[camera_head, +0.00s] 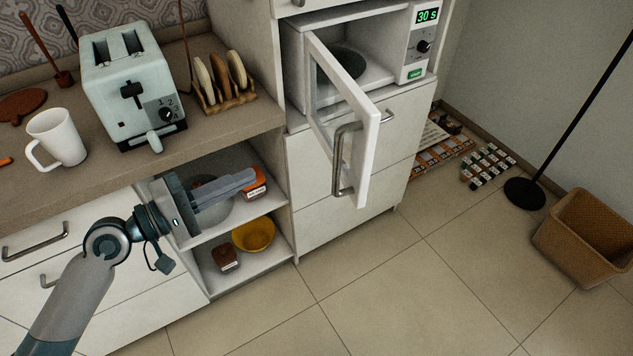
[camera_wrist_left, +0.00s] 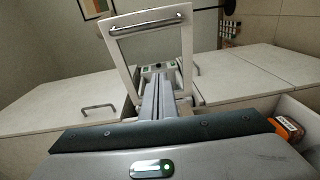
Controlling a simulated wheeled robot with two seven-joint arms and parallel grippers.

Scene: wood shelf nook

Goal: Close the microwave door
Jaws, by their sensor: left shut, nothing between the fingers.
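The white microwave (camera_head: 291,62) sits in the cabinet nook with its door (camera_head: 372,150) swung open toward me. The cavity shows a dark round plate (camera_head: 343,64). My left gripper (camera_head: 252,177) is shut and empty, in front of the open shelf, to the left of the door and apart from it. In the left wrist view the door (camera_wrist_left: 190,55) stands beyond the shut fingers (camera_wrist_left: 158,85), with its handle (camera_wrist_left: 148,27) at the top. My right gripper is not in view.
A toaster (camera_head: 130,85), a white mug (camera_head: 58,137) and a toast rack (camera_head: 222,85) stand on the counter at left. Bowls and jars fill the open shelf below. The floor in front of the microwave cabinet is clear; a basket (camera_head: 585,235) stands at far right.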

